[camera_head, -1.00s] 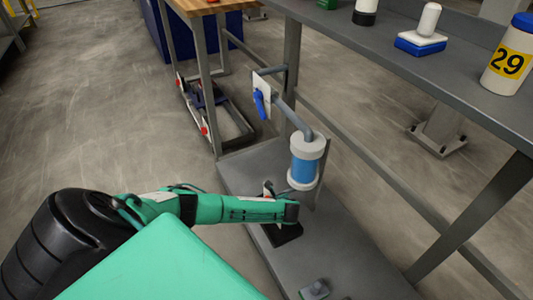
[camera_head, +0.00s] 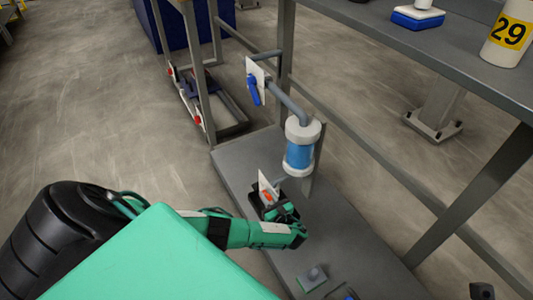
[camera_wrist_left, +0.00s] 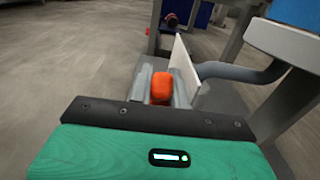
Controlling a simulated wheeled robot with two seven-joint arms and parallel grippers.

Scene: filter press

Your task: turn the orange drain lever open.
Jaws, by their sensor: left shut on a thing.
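The orange drain lever (camera_head: 268,197) is on a valve low under the blue filter housing (camera_head: 299,156), beside a white plate (camera_head: 263,181). In the left wrist view the lever (camera_wrist_left: 163,87) sits between my two grey fingers, its rounded end toward the camera. My left gripper (camera_head: 266,206) is shut on it; its dark body and green wrist hide part of the valve. The white plate (camera_wrist_left: 178,66) stands just right of the lever in the wrist view. The lever's exact angle is hard to tell. My right gripper is not in view.
A blue lever (camera_head: 253,90) with a white plate is on the upper pipe (camera_head: 287,101). The grey lower shelf (camera_head: 343,225) lies beneath, with a small block (camera_head: 312,278) near the front. The workbench edge and its leg stand at right. Open floor is at left.

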